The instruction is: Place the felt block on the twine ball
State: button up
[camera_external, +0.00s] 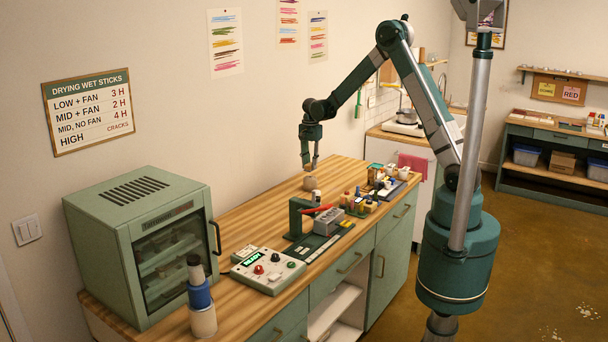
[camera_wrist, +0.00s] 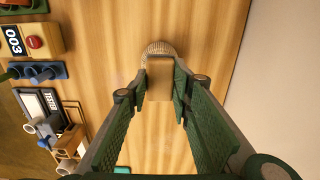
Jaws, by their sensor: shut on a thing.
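My gripper (camera_external: 310,167) points down over the back of the wooden table. In the wrist view my gripper (camera_wrist: 161,88) is shut on a tan block, the felt block (camera_wrist: 160,80), which sits between the green fingertips. The twine ball (camera_wrist: 158,48) is pale and ribbed and shows just beyond the block, which hides part of it. In the external view the twine ball (camera_external: 310,184) stands on the table directly below my fingertips. I cannot tell whether the block touches the ball. The block is too small to make out clearly in the external view.
A green press-like stand (camera_external: 298,217), a grey box (camera_external: 328,221) and a control panel (camera_external: 268,270) stand nearer on the table (camera_external: 238,228). A green drying cabinet (camera_external: 140,240) is at the left. Small bottles and blocks crowd the right side. Bare wood surrounds the ball.

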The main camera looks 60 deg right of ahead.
aim_at(310, 164)
jog(key=shift+f, duration=1.85)
jog(key=shift+f, duration=0.15)
jog(key=o, duration=0.9)
jog(key=shift+c, duration=0.2)
jog(key=shift+r, duration=0.2)
notch_tip(310, 164, up, 12)
